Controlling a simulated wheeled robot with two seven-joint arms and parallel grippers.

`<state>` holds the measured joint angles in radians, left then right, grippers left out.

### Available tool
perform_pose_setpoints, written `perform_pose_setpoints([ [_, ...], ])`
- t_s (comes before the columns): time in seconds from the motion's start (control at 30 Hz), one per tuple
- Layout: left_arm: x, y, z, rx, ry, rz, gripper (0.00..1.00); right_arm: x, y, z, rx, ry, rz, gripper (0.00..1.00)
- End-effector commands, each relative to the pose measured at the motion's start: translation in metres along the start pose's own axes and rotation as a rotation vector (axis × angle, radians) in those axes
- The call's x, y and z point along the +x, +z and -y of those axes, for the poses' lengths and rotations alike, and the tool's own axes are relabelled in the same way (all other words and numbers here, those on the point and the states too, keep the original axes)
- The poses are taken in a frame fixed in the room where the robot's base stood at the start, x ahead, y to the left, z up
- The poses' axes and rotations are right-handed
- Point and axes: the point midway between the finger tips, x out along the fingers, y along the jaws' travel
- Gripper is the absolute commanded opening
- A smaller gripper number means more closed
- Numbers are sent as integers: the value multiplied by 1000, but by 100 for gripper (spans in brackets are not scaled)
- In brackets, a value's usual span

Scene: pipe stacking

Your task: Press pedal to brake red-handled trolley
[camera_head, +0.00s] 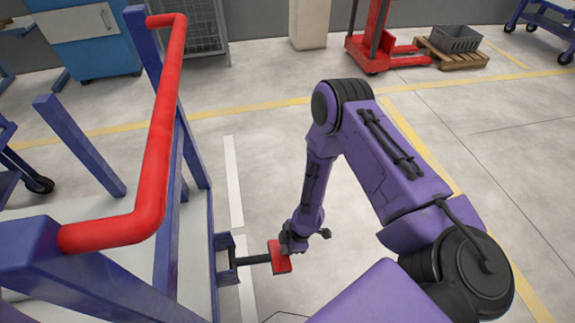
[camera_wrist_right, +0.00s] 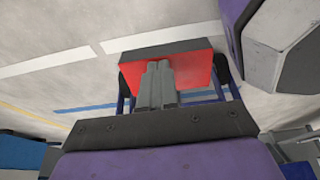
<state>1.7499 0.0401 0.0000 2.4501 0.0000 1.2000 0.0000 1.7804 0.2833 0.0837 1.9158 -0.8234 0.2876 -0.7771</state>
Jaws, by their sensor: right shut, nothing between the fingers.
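The blue trolley frame with its red handle (camera_head: 163,130) stands on the left in the head view. A red pedal (camera_head: 279,257) on a dark bar sticks out from the trolley's lower right side. My right gripper (camera_head: 293,246) reaches down onto the pedal and hides part of it. In the right wrist view, the gripper (camera_wrist_right: 158,66) is shut and empty, its fingertips against or just in front of the pedal's red face (camera_wrist_right: 190,78). I cannot tell whether the pedal is pressed down. My left gripper is not in view.
A red pallet jack (camera_head: 375,50) and a grey crate (camera_head: 455,38) on a wooden pallet stand at the back. A blue cabinet (camera_head: 90,40) is at the back left. The floor right of the trolley is clear, with white and yellow lines.

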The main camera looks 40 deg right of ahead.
Motion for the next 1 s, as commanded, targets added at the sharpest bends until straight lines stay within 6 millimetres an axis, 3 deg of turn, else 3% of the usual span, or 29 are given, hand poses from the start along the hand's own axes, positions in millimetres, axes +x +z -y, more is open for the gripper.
perform_pose_setpoints([
  [0.57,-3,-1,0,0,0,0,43,-1,1,2,-2,-5,3,0],
  [0.8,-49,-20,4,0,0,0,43,-54,-9,1,-6,3,3,0],
  [0.87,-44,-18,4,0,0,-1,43,-61,3,0,-1,5,2,0],
  [1.0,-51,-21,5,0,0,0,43,-91,19,0,-1,6,-1,0],
])
